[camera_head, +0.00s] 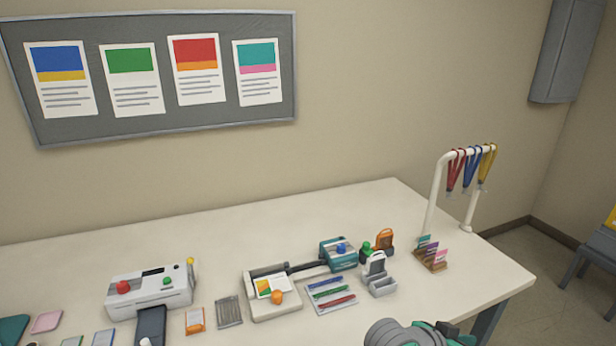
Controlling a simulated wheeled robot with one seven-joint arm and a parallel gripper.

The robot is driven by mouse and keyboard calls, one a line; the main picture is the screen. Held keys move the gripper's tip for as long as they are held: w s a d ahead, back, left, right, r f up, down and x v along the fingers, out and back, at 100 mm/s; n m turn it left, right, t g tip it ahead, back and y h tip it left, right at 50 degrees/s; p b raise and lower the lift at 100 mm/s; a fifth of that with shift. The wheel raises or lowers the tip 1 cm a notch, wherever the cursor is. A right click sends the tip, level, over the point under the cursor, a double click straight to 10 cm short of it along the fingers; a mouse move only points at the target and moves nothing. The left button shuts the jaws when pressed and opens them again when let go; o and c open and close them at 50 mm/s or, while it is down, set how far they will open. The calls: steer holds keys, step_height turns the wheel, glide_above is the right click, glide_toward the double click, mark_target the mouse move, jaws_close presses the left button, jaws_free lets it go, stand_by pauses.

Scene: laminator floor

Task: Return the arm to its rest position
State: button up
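Part of my arm (405,333) shows at the bottom edge, right of centre, as a grey rounded link with green and dark parts. It is in front of the near side of the white table (372,215). The fingertips of my gripper cannot be made out, so its opening and anything in it are hidden.
A white laminator (150,289), a paper trimmer (270,312), a pen tray (330,294), a teal device (338,254) and a card holder (430,258) stand on the table. A white rack (436,190) holds lanyards at the right. The table's back strip is clear.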

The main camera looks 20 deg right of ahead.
steer(key=w+a+f+n+t+h, duration=0.1)
steer(key=w+a+f+n+t, duration=0.2)
steer(key=a+n+t, duration=0.25)
steer(key=w+a+f+n+t, duration=0.2)
steer(key=w+a+n+t, duration=0.1)
steer(key=a+n+t, duration=0.25)
steer(key=s+a+f+n+t+y, duration=0.2)
steer(key=a+f+y, duration=0.15)
steer(key=a, duration=0.25)
steer(key=s+a+f+n+t+y, duration=0.2)
steer(key=a+f+y, duration=0.1)
steer(key=a+f, duration=0.3)
steer(key=s+a+m+y, duration=0.2)
steer(key=s+a+y, duration=0.5)
steer(key=s+a, duration=1.4)
steer(key=shift+a+f+t, duration=0.3)
steer(key=shift+a+f, duration=0.15)
steer(key=shift+a, duration=0.55)
steer(key=shift+w, duration=0.1)
steer(key=shift+a, duration=0.1)
